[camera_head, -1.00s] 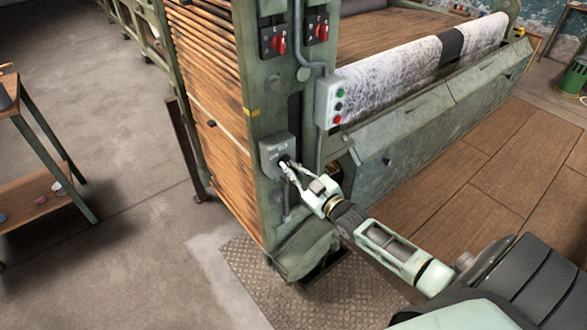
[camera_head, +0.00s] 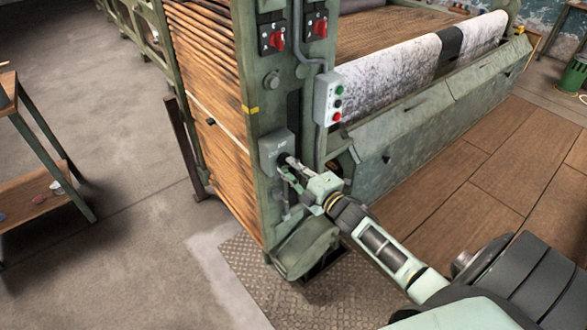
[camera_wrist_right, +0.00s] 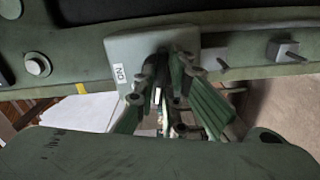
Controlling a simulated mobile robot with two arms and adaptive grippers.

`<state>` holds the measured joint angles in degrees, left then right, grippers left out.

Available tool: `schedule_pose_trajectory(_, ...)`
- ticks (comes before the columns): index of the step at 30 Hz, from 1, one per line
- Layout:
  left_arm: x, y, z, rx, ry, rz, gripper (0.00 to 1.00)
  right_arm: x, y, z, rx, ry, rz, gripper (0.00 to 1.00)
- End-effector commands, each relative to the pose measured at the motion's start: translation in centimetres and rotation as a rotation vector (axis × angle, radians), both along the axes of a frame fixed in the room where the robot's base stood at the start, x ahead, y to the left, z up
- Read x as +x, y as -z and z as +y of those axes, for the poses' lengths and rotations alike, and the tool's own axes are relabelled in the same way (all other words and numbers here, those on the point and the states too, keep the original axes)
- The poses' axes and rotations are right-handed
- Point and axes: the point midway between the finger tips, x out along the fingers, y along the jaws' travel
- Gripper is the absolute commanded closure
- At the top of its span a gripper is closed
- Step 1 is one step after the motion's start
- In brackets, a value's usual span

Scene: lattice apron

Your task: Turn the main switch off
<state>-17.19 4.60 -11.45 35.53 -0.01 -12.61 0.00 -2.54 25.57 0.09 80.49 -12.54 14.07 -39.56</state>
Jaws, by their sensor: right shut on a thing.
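The main switch is a grey box (camera_head: 270,148) low on the green machine post, with a dark knob on its front. My right gripper (camera_head: 285,167) is at the front of this box, its fingers shut on the switch knob, which they mostly hide. In the right wrist view the switch box (camera_wrist_right: 122,45) has a white label reading ON, turned sideways. The fingers of my right gripper (camera_wrist_right: 168,72) reach up to the box there. The knob's exact angle cannot be made out. My left gripper is not in view.
Two red rotary switches, one on the left (camera_head: 277,38) and one on the right (camera_head: 319,26), sit higher on the post. A button box (camera_head: 328,98) with green, black and red buttons is above right. A side table (camera_head: 40,195) stands at left. The floor between is clear.

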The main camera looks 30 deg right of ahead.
Motion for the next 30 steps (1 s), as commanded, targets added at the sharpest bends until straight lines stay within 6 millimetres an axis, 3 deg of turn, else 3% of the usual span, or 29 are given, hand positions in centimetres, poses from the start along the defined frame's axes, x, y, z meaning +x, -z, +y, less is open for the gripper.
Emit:
schedule_pose_trajectory(12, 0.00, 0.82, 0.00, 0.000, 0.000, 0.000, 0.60, -0.04, 0.08, 0.04, -0.202, 0.000, -0.015, 1.00)
schedule_pose_trajectory(30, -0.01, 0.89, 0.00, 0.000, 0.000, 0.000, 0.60, -0.04, 0.06, 0.03, -0.240, -0.001, -0.016, 1.00)
